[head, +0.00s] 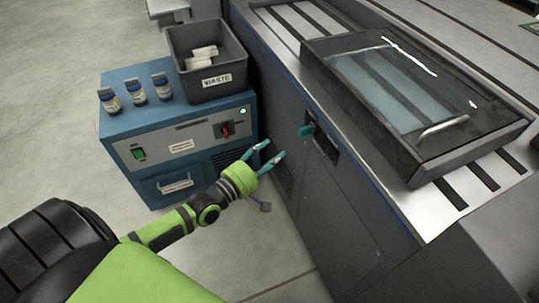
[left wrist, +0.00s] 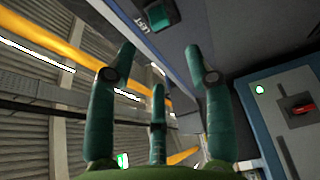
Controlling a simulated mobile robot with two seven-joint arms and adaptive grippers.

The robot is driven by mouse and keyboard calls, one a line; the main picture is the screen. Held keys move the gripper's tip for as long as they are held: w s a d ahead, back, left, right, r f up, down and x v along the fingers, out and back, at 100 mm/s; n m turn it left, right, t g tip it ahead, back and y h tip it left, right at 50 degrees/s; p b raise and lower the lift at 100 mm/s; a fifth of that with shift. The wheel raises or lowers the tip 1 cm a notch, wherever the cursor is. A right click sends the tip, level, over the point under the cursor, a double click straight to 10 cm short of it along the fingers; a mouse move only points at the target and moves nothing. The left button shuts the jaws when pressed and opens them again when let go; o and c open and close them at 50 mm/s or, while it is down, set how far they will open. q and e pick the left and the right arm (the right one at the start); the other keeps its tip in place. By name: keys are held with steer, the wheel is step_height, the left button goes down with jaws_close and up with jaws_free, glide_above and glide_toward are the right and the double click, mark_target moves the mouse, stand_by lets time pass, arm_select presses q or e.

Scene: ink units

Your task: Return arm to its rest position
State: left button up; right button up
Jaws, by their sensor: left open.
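My left arm comes in from the lower left in the head view, with a green wrist and teal fingers. My left gripper (head: 270,153) is open and empty, in the air in front of the blue cabinet and beside the grey machine's side. In the left wrist view the teal fingers of the left gripper (left wrist: 160,70) are spread with nothing between them. A teal handle (head: 307,130) sits at a dark recess in the machine's side, right of the fingers and apart from them in the head view. My right gripper is in neither view.
A blue cabinet (head: 190,181) carries a grey WASTE bin (head: 190,81) with white items inside and several small bottles (head: 135,94). The grey machine (head: 325,205) fills the right, with a glass-lidded tray (head: 400,95) on top. Floor (head: 60,130) is clear at left.

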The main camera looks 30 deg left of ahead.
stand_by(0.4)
